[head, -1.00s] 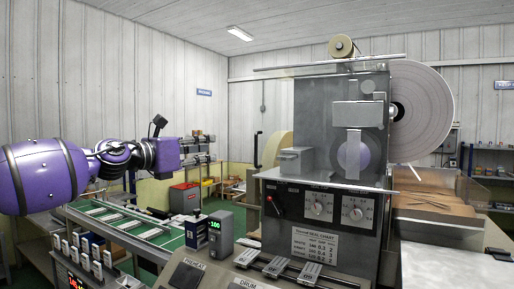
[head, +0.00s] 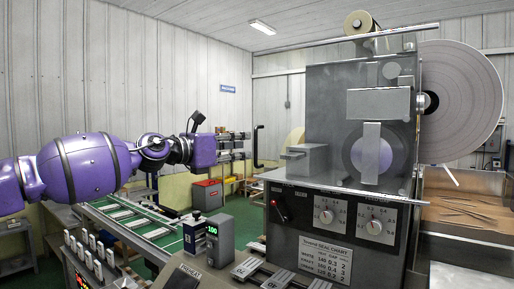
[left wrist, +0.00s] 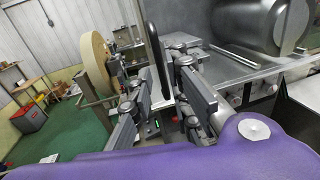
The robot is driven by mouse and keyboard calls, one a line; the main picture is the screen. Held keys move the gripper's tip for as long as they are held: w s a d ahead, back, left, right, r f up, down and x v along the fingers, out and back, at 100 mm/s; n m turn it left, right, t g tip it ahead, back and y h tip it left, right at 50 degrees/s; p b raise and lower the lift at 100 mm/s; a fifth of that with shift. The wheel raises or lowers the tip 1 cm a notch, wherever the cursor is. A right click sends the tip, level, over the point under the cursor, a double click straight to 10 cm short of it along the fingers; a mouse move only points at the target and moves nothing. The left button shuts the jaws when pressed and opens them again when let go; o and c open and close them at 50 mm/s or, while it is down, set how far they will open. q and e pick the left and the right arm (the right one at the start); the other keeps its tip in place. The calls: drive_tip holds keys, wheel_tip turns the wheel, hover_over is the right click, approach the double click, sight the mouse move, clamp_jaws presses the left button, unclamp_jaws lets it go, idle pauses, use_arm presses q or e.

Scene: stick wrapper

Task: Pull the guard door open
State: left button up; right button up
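The guard door looks like a nearly clear pane in front of the machine; its metal top rail (head: 300,64) shows, but the pane itself is hard to make out. Its black upright handle (head: 257,146) is at the left side. My left gripper (head: 247,145) points right, with its fingertips just left of the handle. In the left wrist view, the fingers (left wrist: 163,100) are spread apart. My right gripper is out of view.
The grey machine (head: 318,120) with knobs and a large paper roll (head: 462,95) fills the right. A green conveyor (head: 135,222) and a small box with a green display (head: 221,236) stand below my arm. A red bin (head: 207,195) is behind.

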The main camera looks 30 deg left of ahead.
sight(255, 146)
use_arm(q)
drive_tip(key=b+x, duration=0.4)
drive_tip(key=shift+w+d+f+b, duration=0.15)
drive_tip(key=shift+w+f+b, duration=0.1)
drive_tip(key=shift+w+b, duration=0.15)
drive_tip(key=shift+w+d+b, duration=0.1)
drive_tip(key=shift+w+b, duration=0.25)
drive_tip(key=shift+w, duration=0.35)
drive_tip(key=shift+w+r, duration=0.15)
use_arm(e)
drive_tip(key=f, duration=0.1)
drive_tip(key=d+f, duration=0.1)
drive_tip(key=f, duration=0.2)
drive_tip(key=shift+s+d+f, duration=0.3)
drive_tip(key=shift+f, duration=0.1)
use_arm(q)
drive_tip(key=shift+c, duration=0.4)
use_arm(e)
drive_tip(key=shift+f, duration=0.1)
use_arm(q)
clamp_jaws()
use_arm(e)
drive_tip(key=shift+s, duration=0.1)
